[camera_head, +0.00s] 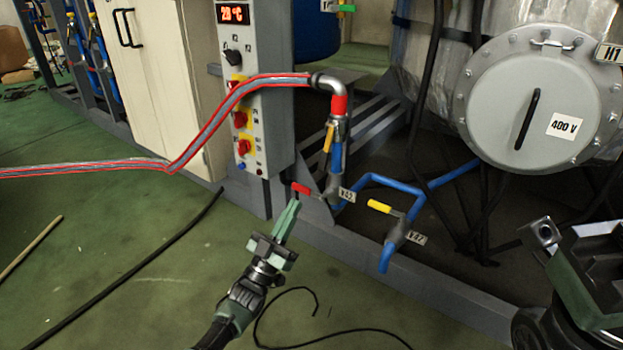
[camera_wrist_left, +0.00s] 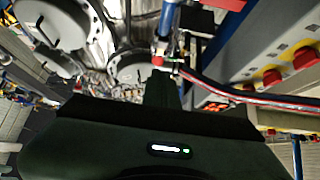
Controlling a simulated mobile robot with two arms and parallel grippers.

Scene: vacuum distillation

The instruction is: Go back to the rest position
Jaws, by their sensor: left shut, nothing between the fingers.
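My left gripper (camera_head: 294,206) is shut and empty in the middle of the head view. Its green fingers point up, with their tips just below the red valve handle (camera_head: 301,188) by the tag V43; I cannot tell whether they touch it. In the left wrist view the dark gripper (camera_wrist_left: 160,90) is in the foreground, and a red part (camera_wrist_left: 158,61) shows beyond its fingers. A green and black part of my right arm is at the lower right of the head view; its fingers cannot be made out.
A red-striped hose (camera_head: 200,140) crosses from the left to the pipe elbow. Cables lie on the green floor (camera_head: 150,270).

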